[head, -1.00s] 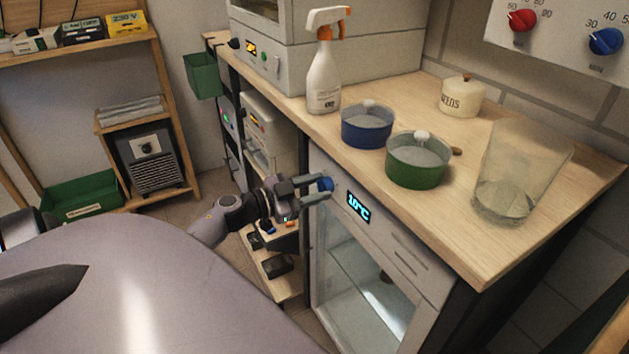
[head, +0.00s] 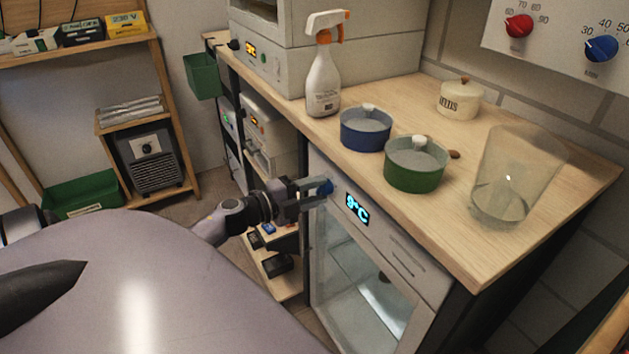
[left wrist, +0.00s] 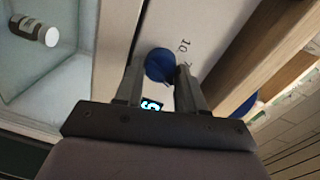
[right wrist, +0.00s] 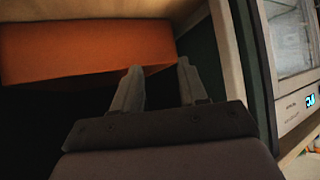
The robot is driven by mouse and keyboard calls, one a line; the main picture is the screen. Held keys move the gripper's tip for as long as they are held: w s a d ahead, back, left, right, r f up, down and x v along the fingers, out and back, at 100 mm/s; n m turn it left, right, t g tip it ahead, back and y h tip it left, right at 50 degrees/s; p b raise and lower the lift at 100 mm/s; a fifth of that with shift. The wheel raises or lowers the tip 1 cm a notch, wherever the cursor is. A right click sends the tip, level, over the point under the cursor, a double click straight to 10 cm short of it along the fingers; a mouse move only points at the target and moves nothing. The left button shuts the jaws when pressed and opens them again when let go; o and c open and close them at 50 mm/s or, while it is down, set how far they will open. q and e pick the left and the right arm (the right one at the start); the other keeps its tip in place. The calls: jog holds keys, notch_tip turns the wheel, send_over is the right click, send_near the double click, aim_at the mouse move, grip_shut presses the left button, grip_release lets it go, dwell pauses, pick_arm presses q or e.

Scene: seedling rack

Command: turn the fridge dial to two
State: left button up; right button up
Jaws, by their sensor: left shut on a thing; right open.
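The fridge (head: 425,265) stands under the wooden counter, with a glass door and a white top panel. Its blue dial (head: 327,187) is at the left end of that panel. The lit display (head: 357,208) beside it reads 9°C. My left gripper (head: 318,188) is shut on the dial. In the left wrist view the blue dial (left wrist: 159,65) sits between the two fingers, with a printed 10 next to it; the other marks are mostly hidden. My right gripper (right wrist: 160,85) is open and empty in the right wrist view, facing an orange box.
On the counter (head: 470,235) stand a spray bottle (head: 323,75), a blue pot (head: 366,130), a green pot (head: 414,165), a seeds jar (head: 460,100) and a clear container (head: 515,175). The orange box (right wrist: 80,50) is close ahead of my right gripper.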

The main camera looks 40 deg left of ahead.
pick_arm(q)
jog(key=m+b, duration=0.1)
jog(key=m, duration=0.2)
jog(key=shift+f+m, duration=0.1)
jog(key=shift+m, duration=0.2)
jog(key=shift+m+y+b, duration=0.4)
jog(key=shift+m+b, duration=0.15)
jog(key=shift+m, duration=1.15)
jog(key=o, duration=1)
jog(key=shift+d, duration=0.1)
jog(key=shift+o, duration=0.2)
jog(key=shift+s, duration=0.1)
jog(key=v, duration=0.7)
jog(key=shift+f, duration=0.15)
